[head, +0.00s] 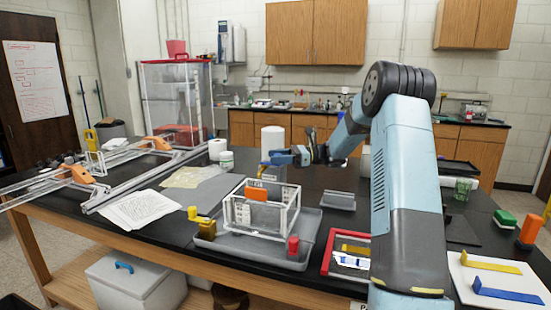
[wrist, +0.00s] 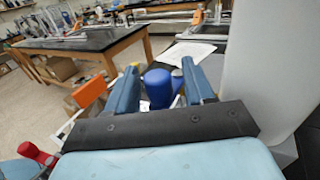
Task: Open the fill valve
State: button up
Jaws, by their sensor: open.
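My gripper (wrist: 159,72) is open, with a blue finger on each side in the wrist view. A rounded blue knob (wrist: 158,88) shows between the fingers; whether they touch it I cannot tell. In the head view my gripper (head: 278,157) is above the back of a clear-walled frame (head: 237,213) in a grey tray (head: 305,218). An orange block (head: 262,194) sits on the frame, and a red cylinder (head: 293,245) stands at its front right.
Yellow and olive pieces (head: 206,228) are at the tray's left. Papers (head: 140,210) and a rail assembly (head: 145,185) lie further left. A red-edged tray (head: 335,252) is to the right. A white cylinder (head: 273,140) stands behind my gripper.

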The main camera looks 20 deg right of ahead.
jog(key=c, duration=0.9)
jog(key=shift+a+r, duration=0.1)
jog(key=shift+a, duration=0.15)
jog(key=shift+c, duration=0.2)
jog(key=shift+d, duration=0.1)
jog(key=shift+s+t, duration=0.1)
jog(key=shift+t, duration=0.2)
